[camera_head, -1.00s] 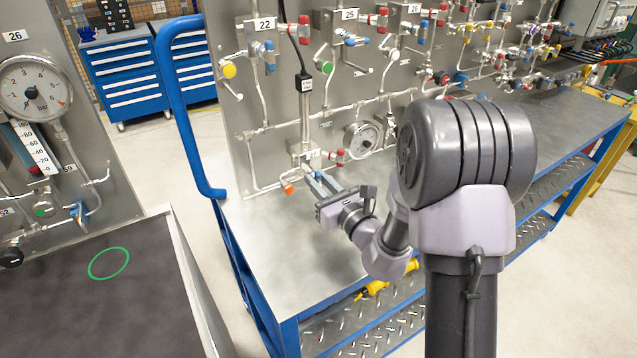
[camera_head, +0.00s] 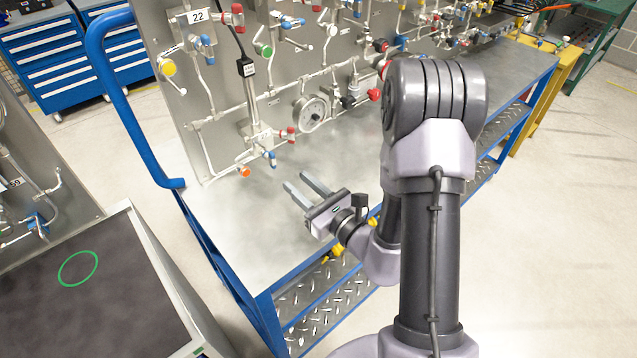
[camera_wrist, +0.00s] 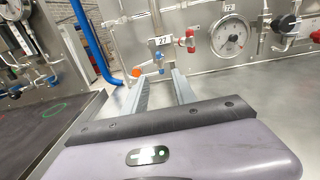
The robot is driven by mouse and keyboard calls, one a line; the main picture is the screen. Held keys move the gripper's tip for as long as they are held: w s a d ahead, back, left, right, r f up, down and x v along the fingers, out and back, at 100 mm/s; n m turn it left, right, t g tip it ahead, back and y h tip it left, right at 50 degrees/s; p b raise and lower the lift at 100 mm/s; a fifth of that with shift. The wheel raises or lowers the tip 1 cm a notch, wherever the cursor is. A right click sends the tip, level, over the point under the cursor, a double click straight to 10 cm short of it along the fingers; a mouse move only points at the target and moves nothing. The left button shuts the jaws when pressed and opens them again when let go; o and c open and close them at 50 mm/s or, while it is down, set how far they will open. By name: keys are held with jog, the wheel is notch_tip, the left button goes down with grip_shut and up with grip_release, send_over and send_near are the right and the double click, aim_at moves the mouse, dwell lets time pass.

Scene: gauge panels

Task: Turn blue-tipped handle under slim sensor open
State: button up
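The wrist view shows both fingers (camera_wrist: 163,80) spread.
An orange cap (camera_head: 244,171) is left of the blue tip. A round gauge (camera_head: 312,113) is to the right. A blue rail (camera_head: 122,100) stands at the panel's left edge. The bench top (camera_head: 235,225) is clear in front.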

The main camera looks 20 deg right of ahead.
jog(key=p+v, duration=0.4)
jog(key=v, duration=0.2)
jog(key=shift+s, duration=0.25)
